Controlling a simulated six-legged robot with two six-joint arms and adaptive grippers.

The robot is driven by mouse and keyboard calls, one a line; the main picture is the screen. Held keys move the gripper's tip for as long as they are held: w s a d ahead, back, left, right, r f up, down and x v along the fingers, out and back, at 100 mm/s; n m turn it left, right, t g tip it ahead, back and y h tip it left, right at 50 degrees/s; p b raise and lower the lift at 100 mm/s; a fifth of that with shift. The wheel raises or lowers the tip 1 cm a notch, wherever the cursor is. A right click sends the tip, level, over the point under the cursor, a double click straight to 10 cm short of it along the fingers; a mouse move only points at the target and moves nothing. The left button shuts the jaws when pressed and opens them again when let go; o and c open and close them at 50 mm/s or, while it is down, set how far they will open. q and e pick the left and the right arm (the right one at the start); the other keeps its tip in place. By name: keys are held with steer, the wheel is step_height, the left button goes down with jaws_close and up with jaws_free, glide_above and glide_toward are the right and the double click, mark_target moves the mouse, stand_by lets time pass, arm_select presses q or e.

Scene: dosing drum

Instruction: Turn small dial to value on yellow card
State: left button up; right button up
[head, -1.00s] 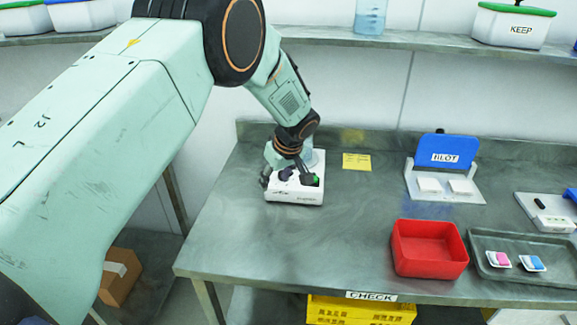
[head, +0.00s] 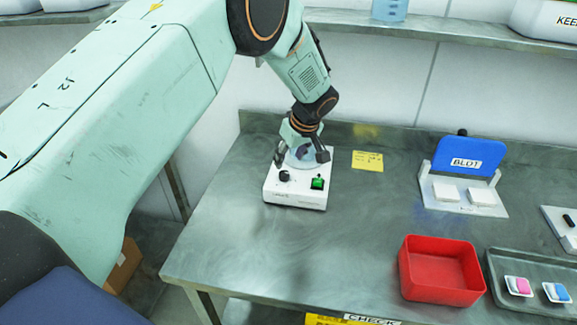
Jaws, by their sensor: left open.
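A small white device (head: 295,195) stands at the back left of the metal table. Its front holds a small black dial (head: 284,176) on the left and a green lit switch (head: 317,183) on the right. The dial's setting is too small to read. A yellow card (head: 367,161) lies on the table to the right of the device; its writing is too small to read. My left gripper (head: 301,163) is open over the rear of the device, behind the dial, its fingers around or in front of a pale round part. Its exact contact there cannot be told. My right gripper is out of view.
A red bin (head: 440,271) stands at the front right, beside a grey tray (head: 502,262) with small pink and blue items. A blue panel marked BLOT (head: 470,155) stands on a white base at the back right. The table's middle is clear. A shelf (head: 440,33) runs above.

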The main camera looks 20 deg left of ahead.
mark_target(284, 173)
arm_select(q)
steer(key=shift+w+a+f, duration=0.2)
steer(key=shift+w+f, duration=0.2)
steer(key=shift+f, duration=0.05)
steer(key=x, duration=0.6)
steer(key=shift+s+p, duration=0.25)
steer(key=shift+p, duration=0.1)
steer(key=shift+w+a+f, duration=0.1)
steer(key=shift+w+f, duration=0.1)
steer(key=shift+f, duration=0.25)
steer(key=shift+s+d+r, duration=0.2)
steer(key=shift+d+r, duration=0.1)
steer(key=shift+c, duration=0.2)
steer(key=shift+a+f, duration=0.1)
steer(key=shift+a, duration=0.1)
steer(key=c, duration=0.3)
steer(key=shift+w+a+f, duration=0.1)
steer(key=shift+w+f, duration=0.1)
steer(key=c, duration=0.3)
steer(key=shift+r, duration=0.1)
jaws_close()
